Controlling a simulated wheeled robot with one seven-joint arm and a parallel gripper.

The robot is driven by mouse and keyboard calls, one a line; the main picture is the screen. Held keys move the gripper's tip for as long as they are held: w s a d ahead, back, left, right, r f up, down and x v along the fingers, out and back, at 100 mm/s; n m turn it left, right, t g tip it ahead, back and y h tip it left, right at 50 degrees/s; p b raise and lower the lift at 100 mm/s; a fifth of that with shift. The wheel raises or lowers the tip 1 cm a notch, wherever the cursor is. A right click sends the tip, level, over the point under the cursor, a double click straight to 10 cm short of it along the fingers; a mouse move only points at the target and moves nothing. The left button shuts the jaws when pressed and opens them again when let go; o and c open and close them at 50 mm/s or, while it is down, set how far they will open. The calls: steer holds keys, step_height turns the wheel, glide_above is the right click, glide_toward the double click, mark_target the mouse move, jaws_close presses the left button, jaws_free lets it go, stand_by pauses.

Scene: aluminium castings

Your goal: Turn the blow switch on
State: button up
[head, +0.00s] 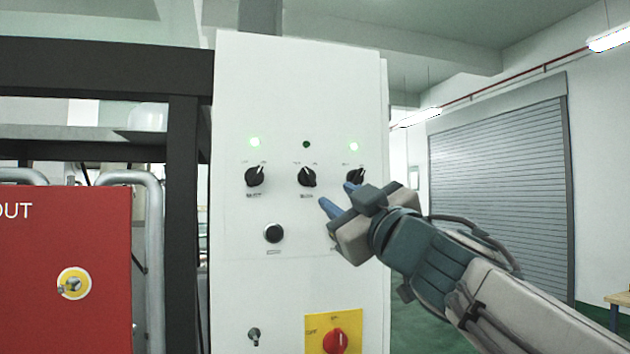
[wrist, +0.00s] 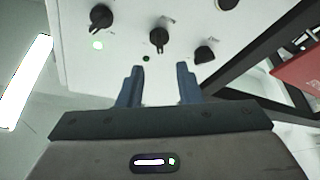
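Three black rotary switches sit in a row on a white control panel (head: 235,280). The middle switch (head: 307,177) has its pointer turned up-left, and the lamp (head: 306,144) above it is dark. The left switch (head: 254,176) and right switch (head: 355,176) point up-right under lit green lamps. The labels are too small to read, so I cannot confirm which is the blow switch. My gripper (head: 337,196) is open and empty, in front of the panel below and right of the middle switch. In the wrist view, the middle switch (wrist: 159,38) lies beyond the gap between the blue fingers (wrist: 159,72).
A black push button (head: 273,233) sits below the switches. Lower are a key switch (head: 254,336) and a red rotary switch (head: 336,341) on a yellow plate. A red box (head: 65,250) and dark frame (head: 185,230) stand left. A roller shutter (head: 500,180) is behind, right.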

mark_target(311, 179)
steer(key=p+x, duration=0.1)
steer(key=x, duration=0.8)
steer(key=shift+w+r, duration=0.1)
steer(key=shift+w, duration=0.2)
steer(key=shift+s, duration=0.1)
jaws_close()
